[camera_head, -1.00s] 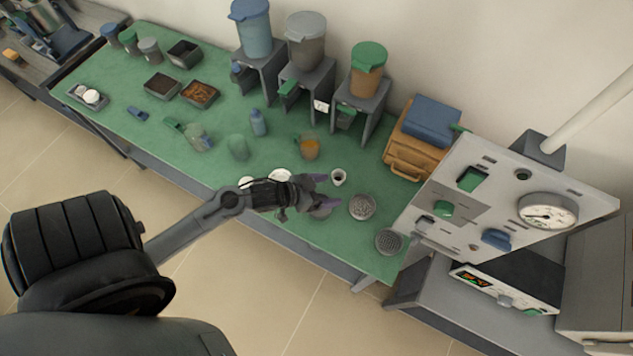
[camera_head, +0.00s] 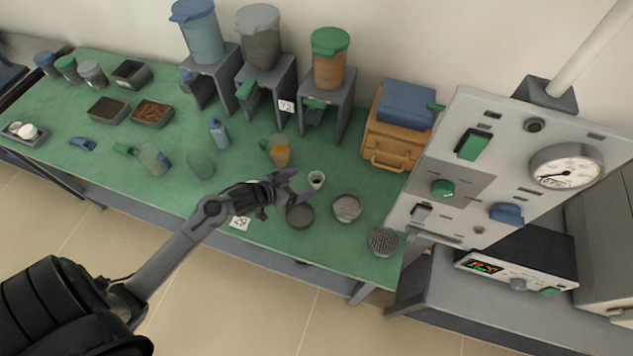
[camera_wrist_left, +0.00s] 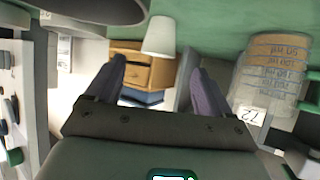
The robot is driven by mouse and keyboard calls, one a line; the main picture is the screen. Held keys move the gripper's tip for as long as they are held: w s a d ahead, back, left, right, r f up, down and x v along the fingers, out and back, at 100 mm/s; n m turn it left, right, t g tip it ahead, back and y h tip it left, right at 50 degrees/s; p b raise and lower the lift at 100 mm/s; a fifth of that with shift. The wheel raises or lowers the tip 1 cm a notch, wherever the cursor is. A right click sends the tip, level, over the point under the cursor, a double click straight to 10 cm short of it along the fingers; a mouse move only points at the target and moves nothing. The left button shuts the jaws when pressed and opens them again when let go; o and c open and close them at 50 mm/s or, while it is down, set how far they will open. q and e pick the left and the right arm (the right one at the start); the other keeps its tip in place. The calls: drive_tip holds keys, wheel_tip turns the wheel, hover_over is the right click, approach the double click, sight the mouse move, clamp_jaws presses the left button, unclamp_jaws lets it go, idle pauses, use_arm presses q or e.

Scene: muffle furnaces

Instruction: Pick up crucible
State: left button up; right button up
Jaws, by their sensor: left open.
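The crucible (camera_head: 316,180) is a small white cup standing upright on the green bench, near its front right part. In the left wrist view the crucible (camera_wrist_left: 160,36) shows beyond and between the fingertips, with a clear gap to them. My left gripper (camera_head: 299,184) is open and empty, just left of the crucible in the head view. Its two purple-tipped fingers (camera_wrist_left: 157,75) are spread on either side of the crucible's line in the wrist view. My right gripper is not in view.
A dark round dish (camera_head: 300,215), a grey dish (camera_head: 346,208) and a mesh dish (camera_head: 383,241) sit close to the crucible. A beaker with orange contents (camera_head: 279,151) stands behind the gripper. A wooden box (camera_head: 393,142) and the control panel (camera_head: 480,190) stand to the right.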

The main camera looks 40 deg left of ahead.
sight(321, 177)
use_arm(q)
drive_tip(key=shift+b+x, duration=0.4)
drive_tip(key=shift+x, duration=2.3)
drive_tip(key=shift+d, duration=0.15)
drive_tip(key=c, duration=1.1)
drive_tip(key=shift+r, duration=0.15)
